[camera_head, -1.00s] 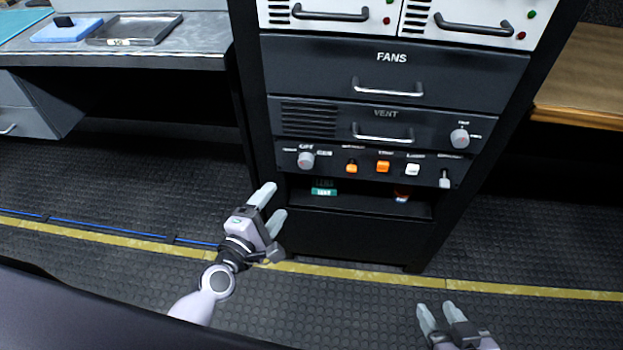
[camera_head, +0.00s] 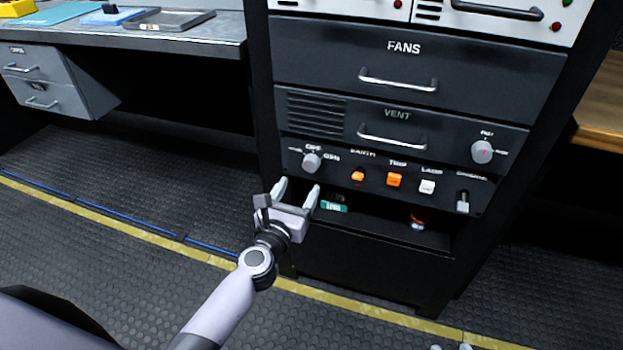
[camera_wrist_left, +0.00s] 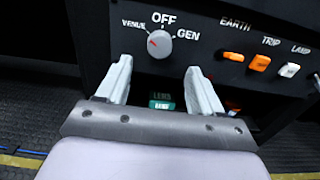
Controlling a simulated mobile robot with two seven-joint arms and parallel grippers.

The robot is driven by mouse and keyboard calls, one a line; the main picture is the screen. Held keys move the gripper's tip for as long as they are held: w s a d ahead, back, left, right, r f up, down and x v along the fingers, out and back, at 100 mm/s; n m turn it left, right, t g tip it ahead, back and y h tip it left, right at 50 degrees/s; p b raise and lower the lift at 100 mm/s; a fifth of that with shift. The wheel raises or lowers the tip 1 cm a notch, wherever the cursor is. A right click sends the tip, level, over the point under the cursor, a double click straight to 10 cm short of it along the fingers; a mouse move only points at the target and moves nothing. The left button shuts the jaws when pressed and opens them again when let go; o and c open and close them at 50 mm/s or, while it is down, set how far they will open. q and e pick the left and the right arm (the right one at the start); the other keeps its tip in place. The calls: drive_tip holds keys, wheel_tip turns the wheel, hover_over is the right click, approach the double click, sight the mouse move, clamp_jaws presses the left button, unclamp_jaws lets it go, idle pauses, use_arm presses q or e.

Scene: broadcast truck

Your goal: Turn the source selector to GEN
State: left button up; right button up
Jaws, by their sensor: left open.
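The source selector (camera_head: 312,162) is a round grey knob on the dark lower panel of the rack, marked VENUE, OFF and GEN. In the left wrist view the selector (camera_wrist_left: 160,44) has a red mark on its left side, toward VENUE. My left gripper (camera_head: 297,189) is open and empty just below the knob, fingers toward the panel. In the left wrist view its fingertips (camera_wrist_left: 157,68) stand apart on either side below the knob, not touching it. My right gripper (camera_head: 452,347) shows only as fingertips at the bottom edge, so its jaws cannot be judged.
Right of the selector are orange EARTH (camera_head: 358,176) and TRIP (camera_head: 394,180) switches, a white LAMP switch (camera_head: 427,187) and a lever (camera_head: 462,202). Below is an open shelf with a green-labelled item (camera_head: 334,208). A VENT knob (camera_head: 481,152) sits upper right.

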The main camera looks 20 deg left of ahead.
sight(310, 168)
use_arm(q)
drive_tip(key=shift+w+d+b, duration=0.1)
drive_tip(key=shift+w+b, duration=0.75)
drive_tip(key=shift+w, duration=2.75)
drive_tip(key=c, duration=1)
